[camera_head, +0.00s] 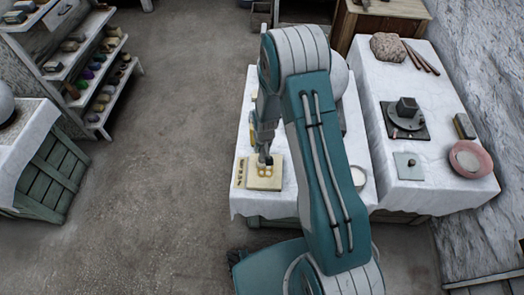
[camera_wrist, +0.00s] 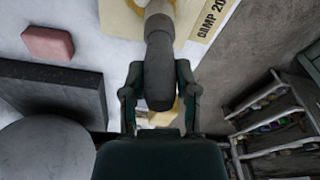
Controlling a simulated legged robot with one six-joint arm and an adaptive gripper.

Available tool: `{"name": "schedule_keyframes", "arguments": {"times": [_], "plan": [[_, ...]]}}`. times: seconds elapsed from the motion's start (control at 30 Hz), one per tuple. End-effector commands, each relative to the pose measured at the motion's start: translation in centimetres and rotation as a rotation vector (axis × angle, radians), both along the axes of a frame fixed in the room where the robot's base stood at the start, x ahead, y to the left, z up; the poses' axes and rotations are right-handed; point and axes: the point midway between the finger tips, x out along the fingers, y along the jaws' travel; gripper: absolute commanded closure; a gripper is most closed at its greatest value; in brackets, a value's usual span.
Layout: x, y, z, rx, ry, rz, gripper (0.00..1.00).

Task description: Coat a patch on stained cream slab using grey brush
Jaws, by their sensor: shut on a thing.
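The cream slab (camera_head: 262,184) lies flat near the front left of the cloth-covered table, with a few yellowish marks on its face. In the wrist view part of the slab (camera_wrist: 115,20) shows at the top, with a strip lettered "CAMP 20" along one side. My gripper (camera_wrist: 159,92) is shut on the grey brush (camera_wrist: 160,62), whose thick handle runs away from the jaws towards the slab. In the head view my gripper (camera_head: 264,150) is over the slab. The brush's tip is hidden behind its handle in the wrist view, so I cannot tell whether it touches.
A pink block (camera_wrist: 48,43), a dark box (camera_wrist: 75,82) and a round grey form (camera_wrist: 42,150) are beside the slab. A pale dish (camera_head: 358,178) is right of my arm. The right table holds a pink bowl (camera_head: 470,160). Shelves (camera_head: 75,60) stand left across open floor.

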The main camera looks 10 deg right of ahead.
Motion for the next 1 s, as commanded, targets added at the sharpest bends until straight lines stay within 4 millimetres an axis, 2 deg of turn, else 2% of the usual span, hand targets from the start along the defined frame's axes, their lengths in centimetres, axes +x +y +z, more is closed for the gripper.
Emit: {"name": "schedule_keyframes", "arguments": {"times": [0.33, 0.6, 1.0], "plan": [[0.2, -0.1, 0.1, 0.0, 0.0, 0.001, 1.0], [-1.0, 0.3, 1.3, 0.0, 0.0, 0.002, 1.0], [-1.6, 0.5, 1.3, 0.0, 0.002, 0.002, 1.0]]}}
